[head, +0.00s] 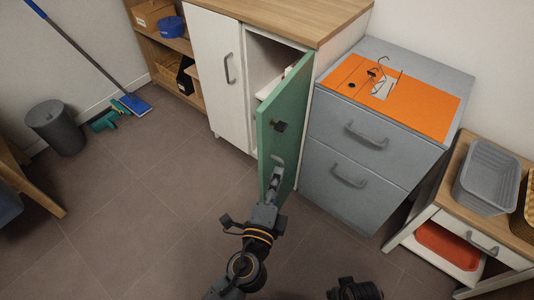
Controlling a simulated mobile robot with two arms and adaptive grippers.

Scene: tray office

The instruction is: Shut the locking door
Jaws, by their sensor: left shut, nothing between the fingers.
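The locking door (293,118) is a green cabinet door, hinged at its right side beside the grey drawer unit. It stands wide open, swung out from the white cabinet (217,62). A dark lock or knob (280,126) sits on its face. My left gripper (277,163) is shut and empty, in front of the lower part of the door and just below the lock. I cannot tell whether it touches the door. A dark part of my right arm shows at the bottom edge; its fingers are not visible.
The grey drawer unit (335,155) stands right of the door, with an orange mat (425,112) and glasses on top. A low table with a grey basket (487,177) is at the right. A bin (56,128) and a blue broom (133,104) are at the left. The middle floor is clear.

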